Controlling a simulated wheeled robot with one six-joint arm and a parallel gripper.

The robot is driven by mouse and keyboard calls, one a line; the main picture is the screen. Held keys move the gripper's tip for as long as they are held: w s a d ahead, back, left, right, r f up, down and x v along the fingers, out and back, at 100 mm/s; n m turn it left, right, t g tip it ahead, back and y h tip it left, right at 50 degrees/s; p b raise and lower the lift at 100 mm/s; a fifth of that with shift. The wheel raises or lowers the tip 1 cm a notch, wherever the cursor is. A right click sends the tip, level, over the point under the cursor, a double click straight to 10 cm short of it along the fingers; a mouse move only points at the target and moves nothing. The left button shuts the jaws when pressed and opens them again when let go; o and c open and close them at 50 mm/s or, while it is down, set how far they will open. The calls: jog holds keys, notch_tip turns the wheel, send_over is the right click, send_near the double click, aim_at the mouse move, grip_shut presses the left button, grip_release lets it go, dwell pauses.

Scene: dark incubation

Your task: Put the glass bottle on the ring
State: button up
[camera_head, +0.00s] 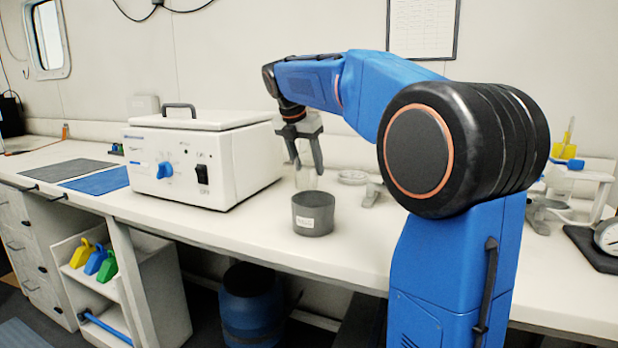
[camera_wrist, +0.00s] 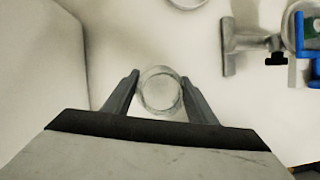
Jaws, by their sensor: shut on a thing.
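My gripper (camera_head: 308,168) points down, shut on a clear glass bottle (camera_head: 306,181) that shows faintly between its fingers. The wrist view shows the bottle from above as a round clear shape (camera_wrist: 160,90) with a finger on each side. In the head view the bottle's lower end is close to the rim of a grey cup; I cannot tell whether it is behind the cup or above it. A pale round ring-like piece (camera_head: 352,177) lies on the bench to the right of the gripper. A round rim is partly cut off at the wrist view's top (camera_wrist: 188,3).
A white box-shaped device (camera_head: 200,160) with a blue knob stands close on the left. The labelled grey cup (camera_head: 313,215) stands near the bench's front edge. A grey metal stand (camera_head: 372,193) is beside the ring-like piece. The bench front between device and cup is clear.

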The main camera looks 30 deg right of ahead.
aim_at(307, 175)
jog(key=shift+f, duration=1.85)
jog(key=shift+f, duration=0.15)
jog(key=o, duration=1.2)
